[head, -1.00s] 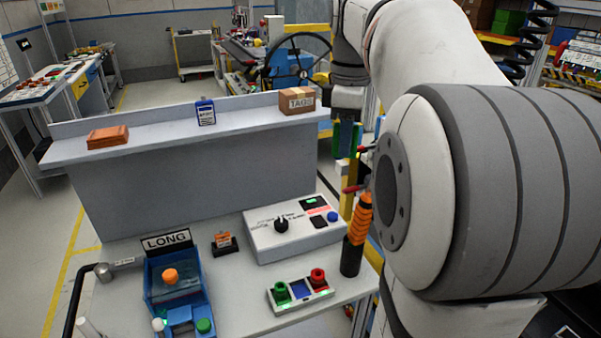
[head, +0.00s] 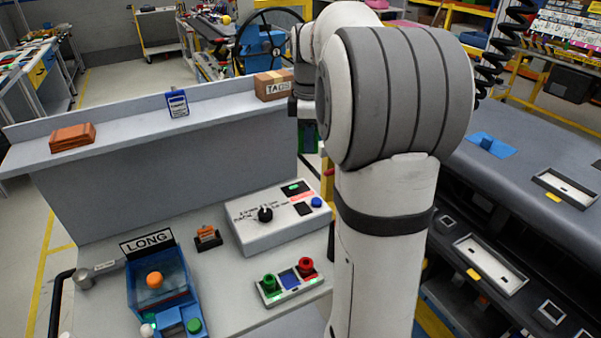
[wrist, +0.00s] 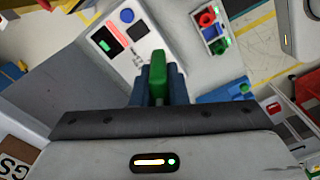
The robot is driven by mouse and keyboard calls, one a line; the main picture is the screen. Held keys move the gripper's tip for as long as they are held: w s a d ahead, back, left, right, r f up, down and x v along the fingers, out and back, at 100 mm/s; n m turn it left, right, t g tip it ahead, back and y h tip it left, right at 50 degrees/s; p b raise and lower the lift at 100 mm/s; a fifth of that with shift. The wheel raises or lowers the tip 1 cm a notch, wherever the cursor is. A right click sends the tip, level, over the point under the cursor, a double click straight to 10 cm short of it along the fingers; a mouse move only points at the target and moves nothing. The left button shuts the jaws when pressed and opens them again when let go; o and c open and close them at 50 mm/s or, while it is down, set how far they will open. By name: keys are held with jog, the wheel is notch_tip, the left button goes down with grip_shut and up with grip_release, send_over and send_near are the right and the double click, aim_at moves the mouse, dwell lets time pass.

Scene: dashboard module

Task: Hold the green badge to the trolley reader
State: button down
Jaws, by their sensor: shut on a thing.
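My gripper (wrist: 160,74) is shut on the green badge (wrist: 162,60), which stands up between its blue fingers in the wrist view. In the head view only a bit of green (head: 309,138) shows beside my arm; the rest is hidden. The white control box (head: 262,232) on the trolley has a black knob, a small green-lit display, a red strip, a dark square pad (head: 303,209) and a blue button. I cannot tell for sure which part is the reader. The box also shows in the wrist view (wrist: 140,45), beyond the badge and apart from it.
A small panel (head: 268,298) with green and red buttons sits in front of the box. A blue LONG fixture (head: 136,290) and an orange block (head: 206,235) are to the left. The shelf (head: 130,116) holds a blue badge (head: 177,103), orange pouch and TAGS carton (head: 273,87).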

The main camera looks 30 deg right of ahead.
jog(key=w+f+n+p, duration=0.1)
jog(key=w+f, duration=0.2)
jog(key=f, duration=0.4)
jog(key=w+d+f+n+p, duration=0.1)
jog(key=w+f, duration=0.2)
jog(key=f, duration=0.5)
jog(key=shift+d+f, duration=0.3)
jog(key=shift+s+f, duration=0.1)
jog(key=b, duration=0.4)
send_over(303, 208)
jog(key=shift+f, duration=3)
jog(key=shift+r, duration=0.1)
jog(key=shift+r+p, duration=1.85)
jog(key=shift+r, duration=1.1)
